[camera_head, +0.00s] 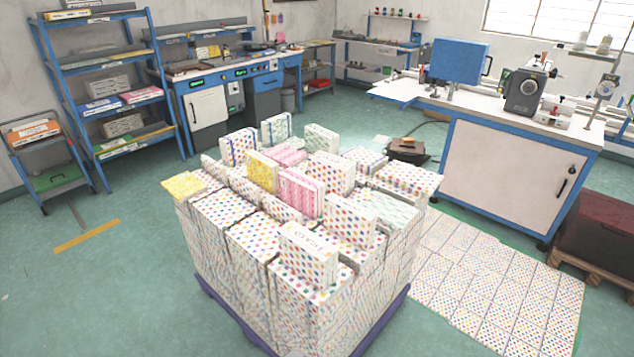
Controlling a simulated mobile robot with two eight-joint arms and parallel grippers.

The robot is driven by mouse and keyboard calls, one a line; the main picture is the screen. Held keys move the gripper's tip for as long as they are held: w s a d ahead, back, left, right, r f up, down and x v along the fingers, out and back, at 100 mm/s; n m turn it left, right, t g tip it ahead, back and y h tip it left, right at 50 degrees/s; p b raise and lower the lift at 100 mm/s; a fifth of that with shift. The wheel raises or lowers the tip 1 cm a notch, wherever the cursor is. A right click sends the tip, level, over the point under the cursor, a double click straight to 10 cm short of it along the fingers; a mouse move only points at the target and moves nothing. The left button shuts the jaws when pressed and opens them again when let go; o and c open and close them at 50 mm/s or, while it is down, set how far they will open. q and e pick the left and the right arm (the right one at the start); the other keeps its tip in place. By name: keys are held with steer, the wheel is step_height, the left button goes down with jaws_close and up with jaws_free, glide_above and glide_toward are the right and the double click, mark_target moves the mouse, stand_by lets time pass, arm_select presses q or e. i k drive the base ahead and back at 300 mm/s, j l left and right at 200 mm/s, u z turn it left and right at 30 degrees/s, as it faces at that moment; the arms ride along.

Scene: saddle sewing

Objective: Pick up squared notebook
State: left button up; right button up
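A large pile of notebook stacks (300,310) with colored-dot covers stands on a blue pallet (238,331) in the middle of the floor. Several notebooks stand upright or lean on top, including a dotted one (308,258) at the front, a pink one (300,192), a yellow one (262,170) and a blue-edged white one (238,147). A yellow notebook (183,186) lies flat at the left corner. I cannot tell which one is the squared notebook. Neither of my grippers is in view.
A sewing machine bench (510,180) stands at the right, beside a dark red box (600,228) on a wooden pallet. Dotted sheets (490,280) cover the floor right of the pile. Blue shelves (105,90) and a workbench (235,90) line the back. The left floor is mostly clear.

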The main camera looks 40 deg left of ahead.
mark_target(279, 211)
steer(key=i+l+u, duration=0.1)
steer(key=u, duration=0.4)
steer(key=i+l+u, duration=0.1)
steer(key=l+u, duration=0.15)
steer(key=u, duration=0.25)
steer(key=l+u, duration=0.2)
steer(key=u, duration=0.3)
steer(key=l+u, duration=0.2)
steer(key=u, duration=0.25)
steer(key=i+l+u, duration=0.1)
steer(key=l+u, duration=0.15)
steer(key=u, duration=0.25)
steer(key=l+u, duration=0.25)
steer(key=u, duration=0.2)
steer(key=l+u, duration=0.9)
steer(key=i+l, duration=0.3)
steer(key=l, duration=0.2)
steer(key=i+u, duration=0.05)
